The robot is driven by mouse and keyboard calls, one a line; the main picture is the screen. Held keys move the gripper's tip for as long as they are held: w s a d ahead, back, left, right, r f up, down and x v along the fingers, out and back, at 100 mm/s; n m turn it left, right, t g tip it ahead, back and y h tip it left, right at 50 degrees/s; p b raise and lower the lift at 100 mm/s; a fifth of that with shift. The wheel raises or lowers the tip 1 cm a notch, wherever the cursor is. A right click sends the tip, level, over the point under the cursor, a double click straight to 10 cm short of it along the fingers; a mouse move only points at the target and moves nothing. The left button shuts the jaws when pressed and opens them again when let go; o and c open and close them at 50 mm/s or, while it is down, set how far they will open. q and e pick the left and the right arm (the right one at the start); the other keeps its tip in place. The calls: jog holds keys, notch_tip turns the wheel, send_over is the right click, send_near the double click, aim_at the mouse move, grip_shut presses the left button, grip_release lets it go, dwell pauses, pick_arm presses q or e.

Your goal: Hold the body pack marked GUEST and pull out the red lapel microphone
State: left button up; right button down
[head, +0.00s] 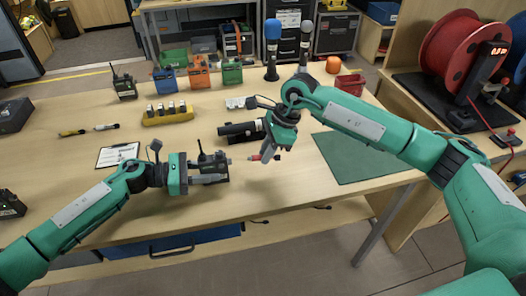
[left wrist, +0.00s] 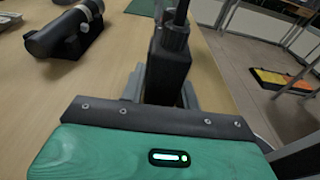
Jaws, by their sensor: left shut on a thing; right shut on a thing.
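A black body pack (head: 216,162) with a short antenna is between the fingers of my left gripper (head: 210,180), low over the front of the table. In the left wrist view the pack (left wrist: 168,70) stands between the two fingers; no GUEST marking is readable. My right gripper (head: 268,155) points down to the right of the pack and is shut on the small red microphone (head: 255,157). The red microphone is apart from the pack's body; whether a lead or plug joins them is too small to tell.
A black cylindrical device (head: 238,132) lies just behind the grippers. A yellow charger (head: 168,116), a clipboard (head: 118,155) and orange (head: 198,74) and green (head: 232,72) holders stand farther left and back. A green mat (head: 365,156) lies to the right. The table's front edge is close.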

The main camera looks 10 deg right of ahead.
pick_arm(q)
jog(key=o, duration=1.1)
jog(key=a, duration=0.3)
jog(key=a+r, duration=0.1)
jog(key=a, duration=0.7)
jog(key=shift+a+r, duration=0.2)
jog(key=shift+r, duration=0.1)
jog(key=shift+a+r, duration=0.15)
jog(key=shift+a, duration=0.1)
